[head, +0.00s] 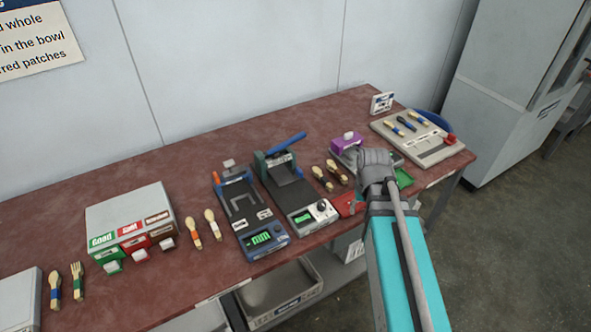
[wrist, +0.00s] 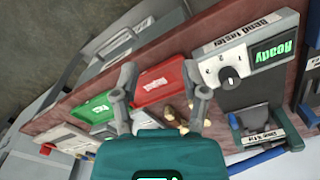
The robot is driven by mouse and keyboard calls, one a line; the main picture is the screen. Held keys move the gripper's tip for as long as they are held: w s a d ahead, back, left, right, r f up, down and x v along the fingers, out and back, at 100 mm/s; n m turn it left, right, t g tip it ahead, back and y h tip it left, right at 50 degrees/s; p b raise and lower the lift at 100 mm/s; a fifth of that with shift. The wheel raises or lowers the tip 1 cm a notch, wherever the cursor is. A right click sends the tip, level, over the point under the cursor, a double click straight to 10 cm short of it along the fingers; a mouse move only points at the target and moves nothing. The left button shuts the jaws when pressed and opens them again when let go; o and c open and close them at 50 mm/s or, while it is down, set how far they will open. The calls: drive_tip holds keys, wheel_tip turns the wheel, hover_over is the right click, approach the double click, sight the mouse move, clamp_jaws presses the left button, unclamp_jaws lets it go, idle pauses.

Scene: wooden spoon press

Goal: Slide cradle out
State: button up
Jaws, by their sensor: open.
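The bend tester (head: 284,187) stands at the middle of the bench, with a dark flat bed, a blue lever raised at its back and a knob and lit display in front. It also shows at the right of the wrist view (wrist: 245,65), with "Ready" on its display. I cannot tell for certain which part is the cradle; a dark slide lies in the tester's bed (wrist: 255,95). My gripper (wrist: 162,98) is open and empty, with its fingers spread apart. In the head view my arm is right of the tester, and the fingertips are hidden there.
A second blue device with an orange handle (head: 243,210) stands left of the tester. Wooden spoons (head: 322,178) lie just right of it. Red (wrist: 160,82) and green (wrist: 92,107) trays, a purple-topped box (head: 346,141) and a sorting box (head: 130,215) are also on the bench.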

drive_tip(key=w+a+r+n+p, duration=0.25)
drive_tip(key=w+a, duration=0.35)
drive_tip(key=w, duration=0.5)
wheel_tip(320, 180, up, 4)
drive_tip(key=n+p, duration=0.3)
drive_tip(key=n, duration=0.1)
hover_over(299, 170)
drive_tip(key=shift+m, duration=0.25)
drive_tip(key=shift+f, duration=0.2)
wheel_tip(299, 170, down, 14)
drive_tip(key=b, duration=1.3)
drive_tip(key=shift+r, duration=0.25)
drive_tip(key=shift+c, duration=0.2)
clamp_jaws()
